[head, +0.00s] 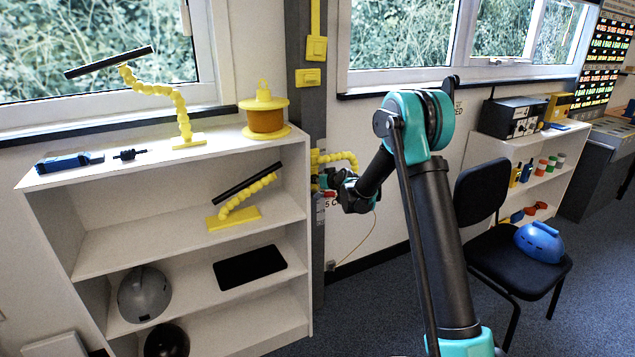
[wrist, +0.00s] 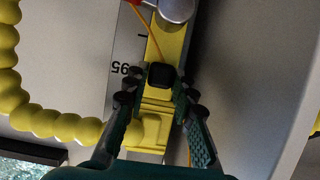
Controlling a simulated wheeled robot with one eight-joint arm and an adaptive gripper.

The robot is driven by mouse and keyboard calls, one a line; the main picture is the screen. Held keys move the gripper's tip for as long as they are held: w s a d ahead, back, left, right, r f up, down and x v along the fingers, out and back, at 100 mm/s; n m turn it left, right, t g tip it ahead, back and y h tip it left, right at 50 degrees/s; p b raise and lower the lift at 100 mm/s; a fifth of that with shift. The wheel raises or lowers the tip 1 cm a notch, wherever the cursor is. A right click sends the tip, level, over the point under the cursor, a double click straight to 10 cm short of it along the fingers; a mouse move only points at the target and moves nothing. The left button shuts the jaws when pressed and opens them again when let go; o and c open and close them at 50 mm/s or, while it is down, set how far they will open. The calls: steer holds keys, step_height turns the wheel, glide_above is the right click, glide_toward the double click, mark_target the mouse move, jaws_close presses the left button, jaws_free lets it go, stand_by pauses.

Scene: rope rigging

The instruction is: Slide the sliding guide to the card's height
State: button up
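The yellow sliding guide (wrist: 160,106) sits on the grey upright post (head: 318,235); a dark square knob (wrist: 161,76) shows on it in the wrist view. My gripper (wrist: 158,88) reaches it from below in that view, one finger on each side of the guide and knob. The fingertips are close to its sides; I cannot tell whether they press on it. A pale card or strip (wrist: 123,69) printed "95", upside down, lies just left of the guide. In the head view my gripper (head: 330,181) is at the post, and the guide is largely hidden.
A thin orange cord (wrist: 147,30) crosses the guide. A yellow beaded arm (wrist: 40,118) curves around the left side of the wrist view. A white shelf (head: 165,256) stands left of the post. A black chair (head: 485,200) holding a blue object (head: 540,240) stands right of my arm.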

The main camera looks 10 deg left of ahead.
steer(key=o, duration=0.3)
steer(key=shift+o, duration=0.2)
steer(key=v, duration=1.2)
steer(key=s+d+f+m+g+h, duration=0.2)
steer(key=s+d, duration=0.7)
steer(key=s, duration=0.5)
steer(key=s+d+f+m+g+h, duration=0.2)
steer(key=s+d, duration=0.7)
steer(key=s, duration=0.5)
steer(key=s+d+f+m+g+h, duration=0.2)
steer(key=s+d+f, duration=0.3)
steer(key=s+d, duration=0.4)
steer(key=s+g+h, duration=0.1)
steer(key=s, duration=0.4)
steer(key=shift+s+f+m+h, duration=0.3)
steer(key=shift+f+m, duration=0.1)
